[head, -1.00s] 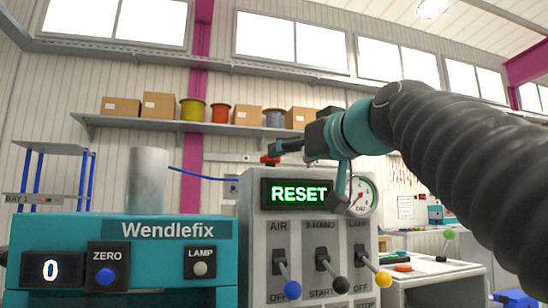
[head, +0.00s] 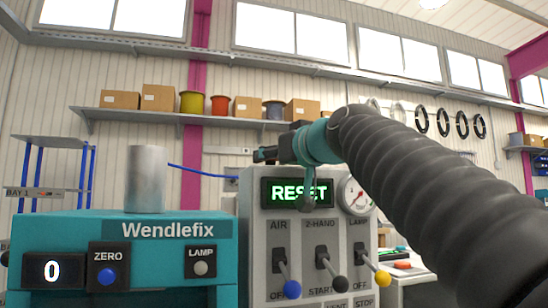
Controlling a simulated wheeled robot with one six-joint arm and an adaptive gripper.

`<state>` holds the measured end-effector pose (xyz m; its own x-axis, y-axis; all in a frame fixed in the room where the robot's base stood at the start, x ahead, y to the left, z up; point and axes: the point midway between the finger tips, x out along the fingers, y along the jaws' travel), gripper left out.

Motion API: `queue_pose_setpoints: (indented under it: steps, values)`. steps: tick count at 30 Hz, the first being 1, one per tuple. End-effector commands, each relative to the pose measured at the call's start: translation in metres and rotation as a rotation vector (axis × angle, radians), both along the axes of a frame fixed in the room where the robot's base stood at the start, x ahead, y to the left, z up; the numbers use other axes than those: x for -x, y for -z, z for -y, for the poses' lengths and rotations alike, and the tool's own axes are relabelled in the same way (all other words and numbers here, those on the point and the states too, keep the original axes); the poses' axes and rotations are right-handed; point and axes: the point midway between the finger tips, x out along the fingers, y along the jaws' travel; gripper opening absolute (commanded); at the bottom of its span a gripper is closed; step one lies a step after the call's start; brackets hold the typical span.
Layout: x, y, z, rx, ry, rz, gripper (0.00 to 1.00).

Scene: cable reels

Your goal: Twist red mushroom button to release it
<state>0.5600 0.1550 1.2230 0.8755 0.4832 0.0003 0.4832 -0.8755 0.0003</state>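The grey control panel (head: 246,240) stands right of centre, with a green lit display reading RESET (head: 285,192). My gripper (head: 265,155) is just above the panel's top edge, at its left half, its dark tip pointing left. A teal and dark part of my arm end hangs down in front of the display and covers part of its lettering. I cannot make out the red mushroom button; the gripper may be covering it. The view is too small to tell whether the fingers are open or shut, or touching anything.
Below the display are the AIR, 2-HAND and LAMP levers with blue (head: 291,288), black (head: 341,285) and yellow (head: 383,279) knobs. A gauge (head: 356,195) is at right. The teal Wendlefix machine (head: 80,229) with a grey cylinder (head: 146,180) stands left.

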Motion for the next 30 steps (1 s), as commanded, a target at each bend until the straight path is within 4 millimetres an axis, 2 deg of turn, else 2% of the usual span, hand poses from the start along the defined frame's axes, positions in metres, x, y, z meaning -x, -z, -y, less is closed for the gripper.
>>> queue_pose_setpoints:
  steps: [1, 3, 4, 17, 30]
  values:
    - [0.0001, 0.0000, 0.0000, 0.000, 0.000, 0.000, 0.31]
    - [0.0001, 0.0000, 0.0000, 0.000, 0.000, 0.000, 0.14]
    - [0.0001, 0.0000, 0.0000, 0.000, 0.000, 0.000, 0.08]
    - [0.0006, -0.0014, -0.0013, 0.001, 0.028, 0.000, 0.08]
    - [0.0018, -0.0018, -0.0039, 0.003, 0.161, 0.001, 0.08]
